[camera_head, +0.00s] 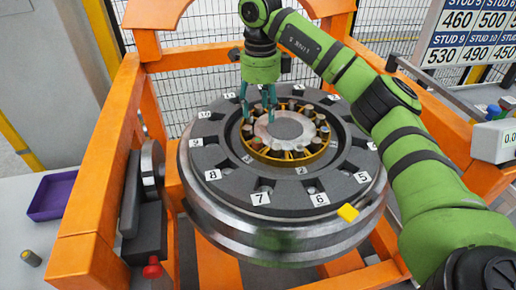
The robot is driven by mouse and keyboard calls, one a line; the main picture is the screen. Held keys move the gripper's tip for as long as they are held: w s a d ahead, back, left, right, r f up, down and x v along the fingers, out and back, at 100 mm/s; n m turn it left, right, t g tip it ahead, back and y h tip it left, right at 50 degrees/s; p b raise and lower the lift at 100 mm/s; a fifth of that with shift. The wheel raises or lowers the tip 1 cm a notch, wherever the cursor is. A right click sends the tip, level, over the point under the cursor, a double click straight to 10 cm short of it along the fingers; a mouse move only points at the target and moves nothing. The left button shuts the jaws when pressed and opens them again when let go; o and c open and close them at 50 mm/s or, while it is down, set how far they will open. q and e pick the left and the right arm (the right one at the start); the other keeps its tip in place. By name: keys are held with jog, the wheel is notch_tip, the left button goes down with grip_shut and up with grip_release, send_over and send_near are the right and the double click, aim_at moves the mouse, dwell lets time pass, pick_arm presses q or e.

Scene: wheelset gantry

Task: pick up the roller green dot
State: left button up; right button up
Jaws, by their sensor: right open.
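My right gripper (258,116) points down over the back left part of the yellow roller cage (262,157). Its teal fingers are apart, with nothing seen between them. Several short rollers stand in the cage around a pale round hub (285,127). Their end dots are too small to read, and the fingers hide part of the cage, so I cannot tell which roller has the green dot. One loose roller (31,258) lies on the table at the lower left; its dot colour is unclear. My left gripper is not in view.
A dark ring with numbered white tags (261,197) surrounds the cage, on a wide steel wheel (280,240) in an orange gantry (98,170). A purple tray (52,196) stands at left, a grey display box (492,140) at right.

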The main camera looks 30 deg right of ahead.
aim_at(257, 140)
jog(key=shift+a+f+b, duration=0.25)
jog(key=shift+f+b, duration=0.1)
jog(key=shift+f, duration=0.5)
jog(key=shift+s+f, duration=0.1)
jog(key=shift+f, duration=0.25)
jog(key=f+p, duration=0.1)
jog(key=f, duration=0.2)
jog(key=f+p, duration=0.1)
jog(key=f, duration=0.1)
jog(key=shift+s+a+f+p, duration=0.1)
jog(key=shift+a+p, duration=0.15)
jog(key=shift+p, duration=0.1)
jog(key=shift+f, duration=0.5)
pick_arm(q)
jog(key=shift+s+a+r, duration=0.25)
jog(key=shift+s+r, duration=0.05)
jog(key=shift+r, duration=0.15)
pick_arm(e)
grip_shut()
